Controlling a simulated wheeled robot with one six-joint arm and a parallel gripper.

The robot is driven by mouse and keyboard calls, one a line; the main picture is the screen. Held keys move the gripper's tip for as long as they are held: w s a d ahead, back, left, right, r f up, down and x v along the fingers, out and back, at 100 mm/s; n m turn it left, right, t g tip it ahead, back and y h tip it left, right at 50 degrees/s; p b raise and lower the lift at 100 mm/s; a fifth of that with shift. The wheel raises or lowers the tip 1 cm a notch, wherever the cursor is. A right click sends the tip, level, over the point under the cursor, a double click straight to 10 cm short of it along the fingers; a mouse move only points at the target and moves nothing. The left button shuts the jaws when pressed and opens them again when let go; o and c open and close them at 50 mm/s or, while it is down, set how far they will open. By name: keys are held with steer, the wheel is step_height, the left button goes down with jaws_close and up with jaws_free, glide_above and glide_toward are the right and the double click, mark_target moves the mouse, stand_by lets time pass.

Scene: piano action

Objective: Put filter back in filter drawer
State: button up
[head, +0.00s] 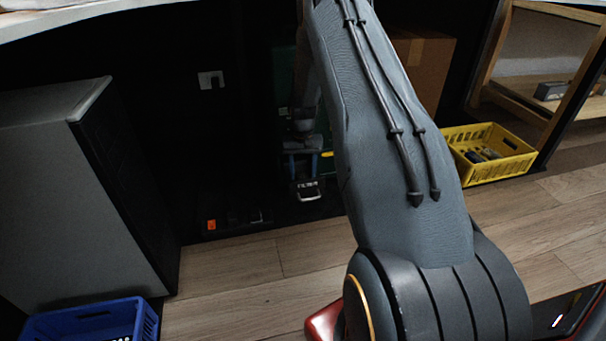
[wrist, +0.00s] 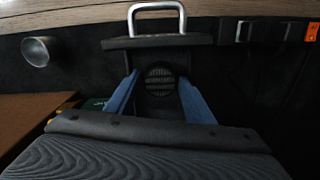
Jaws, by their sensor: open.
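The filter drawer (head: 308,190) has a metal handle and a label reading FILTER, low in the dark recess in the head view. It also shows in the wrist view as a dark front (wrist: 157,42) with a bright handle at the top. A round, dark, slotted disc (wrist: 160,82) shows behind that front; it looks like the filter, but I cannot tell for sure whether it is seated. My gripper (head: 307,163) is at the drawer, its blue fingers open. In the wrist view my gripper (wrist: 158,80) has one finger on each side of the disc, with visible gaps.
A cardboard box (head: 424,65) stands right of the recess, behind my arm. A yellow crate (head: 497,172) with items sits on the right, a blue crate (head: 95,318) at lower left. A grey cabinet (head: 50,190) bounds the left. An orange item (head: 211,225) lies low by the recess.

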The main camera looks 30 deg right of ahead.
mark_target(302, 175)
step_height(302, 175, up, 7)
steer(key=p, duration=0.4)
steer(key=shift+r, duration=0.2)
steer(key=shift+a, duration=0.15)
steer(key=s+a+r+n, duration=0.2)
steer(key=s+a+r, duration=0.2)
steer(key=a+r, duration=0.55)
steer(key=s+a+r+n, duration=0.3)
steer(key=s+a+r, duration=0.1)
steer(key=a, duration=1)
steer(key=s+a+r+n, duration=0.2)
steer(key=s+a+r, duration=0.4)
steer(key=a, duration=0.6)
steer(key=s+a+r+n, duration=0.25)
steer(key=s+a, duration=0.25)
steer(key=s, duration=0.3)
steer(key=s+a+r+n, duration=0.2)
steer(key=s+a+r, duration=0.25)
steer(key=s, duration=0.45)
steer(key=s+n, duration=0.3)
steer(key=s, duration=1.1)
steer(key=shift+s+y, duration=0.3)
